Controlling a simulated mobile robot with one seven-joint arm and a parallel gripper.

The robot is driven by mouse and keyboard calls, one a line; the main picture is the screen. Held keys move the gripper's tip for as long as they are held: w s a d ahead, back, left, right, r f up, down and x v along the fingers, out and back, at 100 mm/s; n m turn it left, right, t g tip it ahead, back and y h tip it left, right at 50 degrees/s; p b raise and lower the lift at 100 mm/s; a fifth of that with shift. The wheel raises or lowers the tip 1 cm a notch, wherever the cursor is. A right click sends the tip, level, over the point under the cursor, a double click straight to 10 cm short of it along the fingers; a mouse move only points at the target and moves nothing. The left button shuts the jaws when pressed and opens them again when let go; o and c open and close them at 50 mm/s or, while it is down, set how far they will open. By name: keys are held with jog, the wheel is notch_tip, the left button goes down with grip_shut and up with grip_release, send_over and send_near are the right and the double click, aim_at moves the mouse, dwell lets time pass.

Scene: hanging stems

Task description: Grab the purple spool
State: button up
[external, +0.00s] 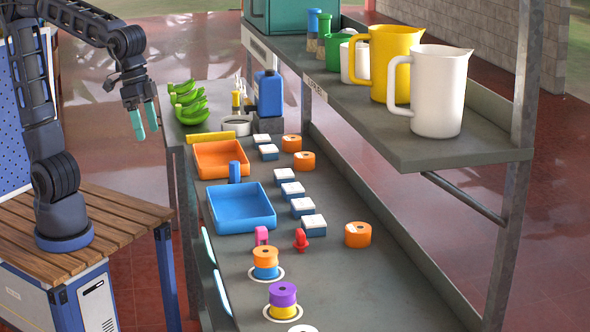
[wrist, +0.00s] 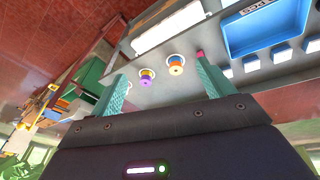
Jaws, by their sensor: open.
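The purple spool (external: 283,293) sits on top of a yellow spool (external: 284,311) at the near end of the grey bench, over a white ring. In the wrist view the purple spool (wrist: 146,83) shows between my fingertips, some distance beyond them. An orange spool (external: 265,255) stands on a blue one just behind it; the orange spool also shows in the wrist view (wrist: 176,70). My gripper (external: 144,122) has teal fingers, is open and empty, and hangs in the air left of the bench, far from the purple spool. The wrist view shows its fingers (wrist: 160,85) spread apart.
A blue tray (external: 243,229) and an orange tray (external: 195,172) lie on the bench, with a red item (external: 301,240) and several white-topped blocks nearby. A shelf (external: 405,152) with pitchers overhangs the bench's right side. The bench's near right surface is clear.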

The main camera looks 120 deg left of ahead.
jog(key=w+f+n, duration=0.1)
jog(key=w+n, duration=0.1)
jog(key=w, duration=0.9)
jog(key=n+g, duration=0.3)
jog(key=n, duration=0.5)
send_over(282, 289)
notch_tip(282, 289, down, 20)
jog(key=f, duration=0.5)
jog(key=shift+s+d, duration=0.15)
jog(key=shift+d, duration=0.1)
jog(key=shift+a+f, duration=0.15)
jog(key=shift+f, duration=1.15)
jog(key=shift+a+f, duration=0.15)
jog(key=shift+f, duration=1.15)
jog(key=c, duration=1.1)
